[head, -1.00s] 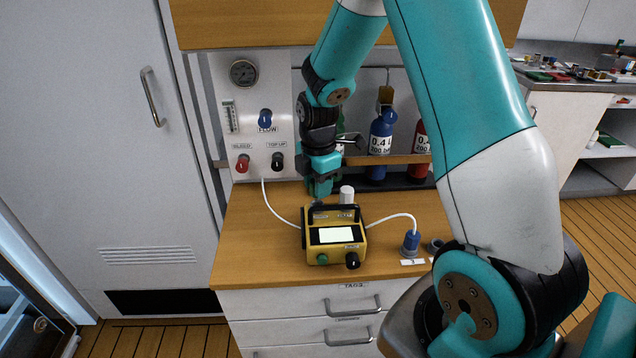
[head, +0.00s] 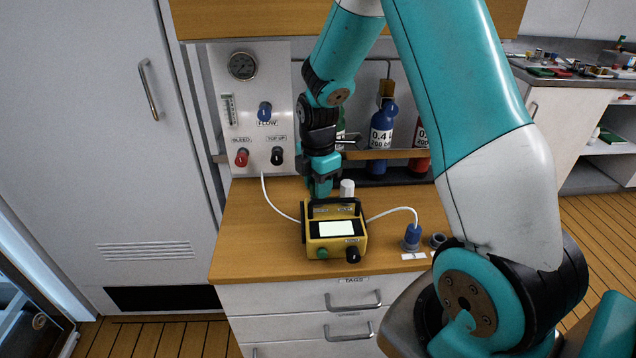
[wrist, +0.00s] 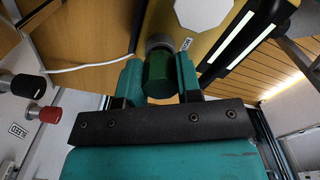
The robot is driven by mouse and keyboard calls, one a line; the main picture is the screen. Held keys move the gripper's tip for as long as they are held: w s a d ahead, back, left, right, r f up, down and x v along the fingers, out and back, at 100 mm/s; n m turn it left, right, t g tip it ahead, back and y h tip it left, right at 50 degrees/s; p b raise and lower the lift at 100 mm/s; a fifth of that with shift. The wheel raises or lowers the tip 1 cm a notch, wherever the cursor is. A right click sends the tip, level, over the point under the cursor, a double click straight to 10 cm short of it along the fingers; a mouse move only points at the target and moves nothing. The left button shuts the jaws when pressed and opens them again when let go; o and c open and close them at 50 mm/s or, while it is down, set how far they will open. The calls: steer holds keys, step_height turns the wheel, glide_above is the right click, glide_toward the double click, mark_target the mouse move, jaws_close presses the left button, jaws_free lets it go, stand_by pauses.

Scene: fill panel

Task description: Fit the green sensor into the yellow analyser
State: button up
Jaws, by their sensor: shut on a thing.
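The yellow analyser (head: 313,245) stands on the wooden counter, its lit screen facing me and a black handle on top. My gripper (head: 321,190) points down just behind its rear left edge in the head view. In the wrist view my gripper (wrist: 160,80) is shut on the green sensor (wrist: 160,72), a short dark green cylinder between the two teal fingers. A grey ring shows at the sensor's far end, by the yellow body of the analyser (wrist: 215,22). I cannot tell whether the sensor is seated there. In the head view the sensor is hidden.
A white cap (head: 347,188) stands close to the gripper's right. A white tube runs from the wall panel (head: 255,150) to the analyser, another to a blue plug (head: 412,237). Gas bottles (head: 381,140) stand behind. The counter's left part is clear.

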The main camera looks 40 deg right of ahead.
steer(key=shift+f, duration=0.4)
steer(key=o, duration=1)
step_height(320, 180, up, 7)
steer(key=shift+r+b, duration=0.15)
steer(key=shift+b, duration=0.15)
steer(key=shift+r, duration=0.15)
steer(key=shift+a, duration=0.15)
steer(key=s+a+r+m+y, duration=0.2)
steer(key=s+a+r+m, duration=0.35)
steer(key=a, duration=0.75)
steer(key=s+a+r+m+y, duration=0.1)
steer(key=s+a, duration=0.3)
steer(key=s, duration=0.4)
steer(key=s+a+r+m+y, duration=0.1)
steer(key=s+a+r+m, duration=0.2)
steer(key=s, duration=0.5)
steer(key=shift+s+a+r+m+p, duration=0.35)
steer(key=shift+a+r, duration=0.35)
steer(key=shift+a, duration=0.5)
